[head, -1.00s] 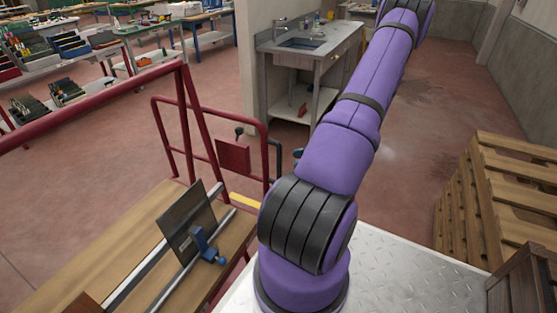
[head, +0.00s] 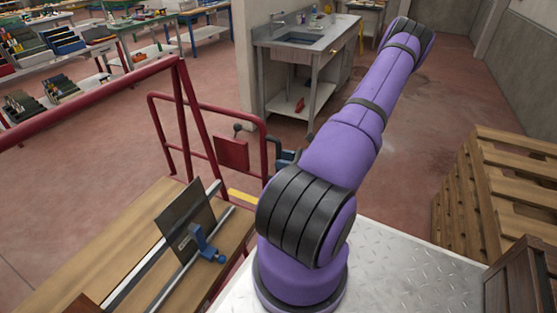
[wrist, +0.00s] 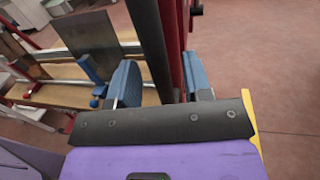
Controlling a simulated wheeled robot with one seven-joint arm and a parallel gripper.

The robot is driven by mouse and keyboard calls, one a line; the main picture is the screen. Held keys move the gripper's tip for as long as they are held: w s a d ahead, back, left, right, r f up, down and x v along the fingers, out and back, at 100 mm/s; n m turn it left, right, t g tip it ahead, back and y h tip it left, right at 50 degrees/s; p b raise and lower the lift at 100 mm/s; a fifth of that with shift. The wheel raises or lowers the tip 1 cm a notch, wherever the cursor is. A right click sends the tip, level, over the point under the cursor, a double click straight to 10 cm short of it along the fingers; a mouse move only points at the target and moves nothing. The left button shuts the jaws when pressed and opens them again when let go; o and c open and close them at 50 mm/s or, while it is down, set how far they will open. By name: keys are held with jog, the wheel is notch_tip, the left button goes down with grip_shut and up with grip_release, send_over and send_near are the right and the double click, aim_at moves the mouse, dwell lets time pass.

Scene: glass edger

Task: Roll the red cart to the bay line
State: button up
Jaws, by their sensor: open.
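The red cart (head: 202,108) stands at the left in the head view, with a red tubular frame, a small red panel and a wooden deck (head: 133,234). It also shows in the wrist view, with its red post (wrist: 184,40) and a dark upright handle bar (wrist: 150,35). My gripper (wrist: 160,64) is open, with blue fingers on either side of the dark bar. In the head view my gripper (head: 288,158) is partly hidden behind my arm, by the frame's right side. I cannot make out the bay line for certain.
A dark pane (head: 187,213) and a blue clamp (head: 207,243) sit on metal rails over the deck. A yellow strip (head: 242,196) shows beside the frame. A sink bench (head: 308,60) stands behind, wooden pallets (head: 500,195) at right. Red floor (head: 80,150) is open at left.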

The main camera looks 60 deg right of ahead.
jog(key=shift+x, duration=0.9)
grip_shut()
jog(key=shift+d, duration=0.1)
